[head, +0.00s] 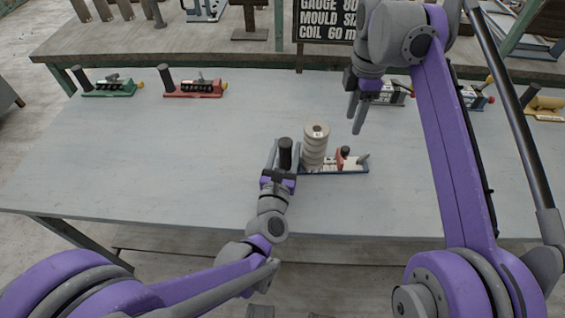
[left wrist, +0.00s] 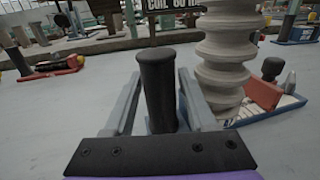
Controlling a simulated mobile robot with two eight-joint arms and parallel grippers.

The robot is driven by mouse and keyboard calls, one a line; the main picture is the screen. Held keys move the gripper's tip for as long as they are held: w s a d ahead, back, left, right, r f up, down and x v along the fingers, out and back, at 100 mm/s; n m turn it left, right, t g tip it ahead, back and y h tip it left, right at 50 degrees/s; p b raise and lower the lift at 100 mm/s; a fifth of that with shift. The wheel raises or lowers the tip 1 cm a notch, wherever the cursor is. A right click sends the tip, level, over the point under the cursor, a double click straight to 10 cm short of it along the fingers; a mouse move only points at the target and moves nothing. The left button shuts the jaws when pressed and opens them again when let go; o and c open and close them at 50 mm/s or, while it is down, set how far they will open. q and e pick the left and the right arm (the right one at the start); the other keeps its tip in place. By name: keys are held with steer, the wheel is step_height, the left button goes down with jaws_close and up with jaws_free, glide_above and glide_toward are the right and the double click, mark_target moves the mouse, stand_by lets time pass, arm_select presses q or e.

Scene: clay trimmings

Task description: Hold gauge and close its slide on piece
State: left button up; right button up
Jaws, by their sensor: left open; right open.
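The gauge (head: 350,170) is a low blue-edged tray with a white bed, lying on the table in front of me. Its black upright handle (head: 285,150) stands at its left end and also shows in the left wrist view (left wrist: 157,85). The piece (head: 315,147), a pale ribbed clay column, stands upright on the gauge. The red slide with a dark knob (head: 341,157) is right of the piece, apart from it. My left gripper (head: 284,152) is open, with its fingers on either side of the handle. My right gripper (head: 357,110) is open and empty, above the table behind the gauge.
Similar gauges stand along the table's back edge: a green one (head: 108,88) and a red one (head: 195,89) at left, others at right. A sign (head: 325,20) stands on the bench behind. The table's left and front areas are clear.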

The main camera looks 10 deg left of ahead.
arm_select(q)
steer(key=shift+w, duration=1.05)
jaws_close()
